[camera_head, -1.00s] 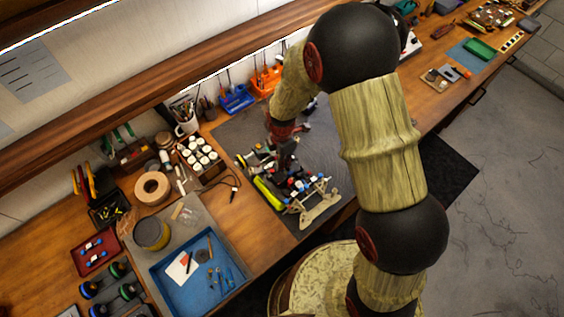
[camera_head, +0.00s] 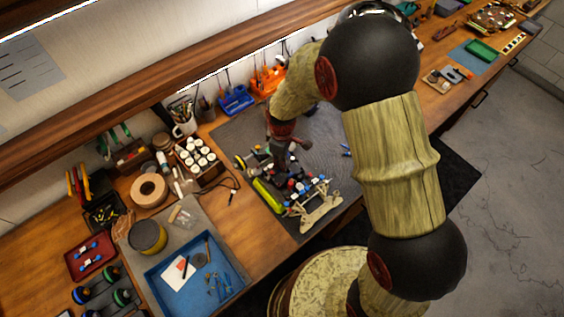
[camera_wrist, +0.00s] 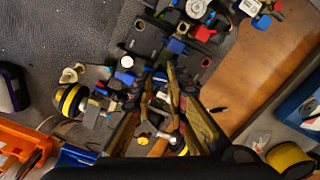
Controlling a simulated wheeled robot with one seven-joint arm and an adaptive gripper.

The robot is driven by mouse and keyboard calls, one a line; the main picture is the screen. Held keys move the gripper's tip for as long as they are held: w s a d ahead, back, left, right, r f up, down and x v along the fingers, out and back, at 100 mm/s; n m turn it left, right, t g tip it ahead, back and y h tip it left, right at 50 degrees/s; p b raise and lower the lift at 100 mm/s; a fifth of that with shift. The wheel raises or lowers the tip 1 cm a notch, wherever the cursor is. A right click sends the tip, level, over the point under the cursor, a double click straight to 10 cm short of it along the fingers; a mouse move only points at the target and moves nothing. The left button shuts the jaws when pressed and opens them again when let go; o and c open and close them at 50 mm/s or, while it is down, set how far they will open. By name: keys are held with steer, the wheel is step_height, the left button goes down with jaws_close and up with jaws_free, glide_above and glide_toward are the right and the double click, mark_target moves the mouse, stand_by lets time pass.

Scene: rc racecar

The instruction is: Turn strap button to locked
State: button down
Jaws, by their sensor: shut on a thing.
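The RC racecar (camera_head: 319,211) lies on the dark mat, with a yellow-green cylinder (camera_head: 267,195) along its left side. It also shows in the wrist view, where a black chassis plate (camera_wrist: 145,42) carries blue, red and white parts. My gripper (camera_head: 281,160) points down at the back part of the car. In the wrist view, my gripper (camera_wrist: 160,76) has its fingertips close together on a small part of the car, taken to be the strap button. That part is mostly hidden between the fingers, so its turn position cannot be read.
The dark mat (camera_head: 235,138) has free room behind and right of the car. A blue tray (camera_head: 170,277), a tape roll (camera_head: 150,190) and a box of white-capped jars (camera_head: 200,158) stand to the left. Blue (camera_head: 236,100) and orange (camera_head: 268,80) holders stand at the back.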

steer(key=shift+m, duration=0.6)
steer(key=c, duration=2)
jaws_free()
steer(key=shift+c, duration=0.2)
step_height(320, 180, up, 12)
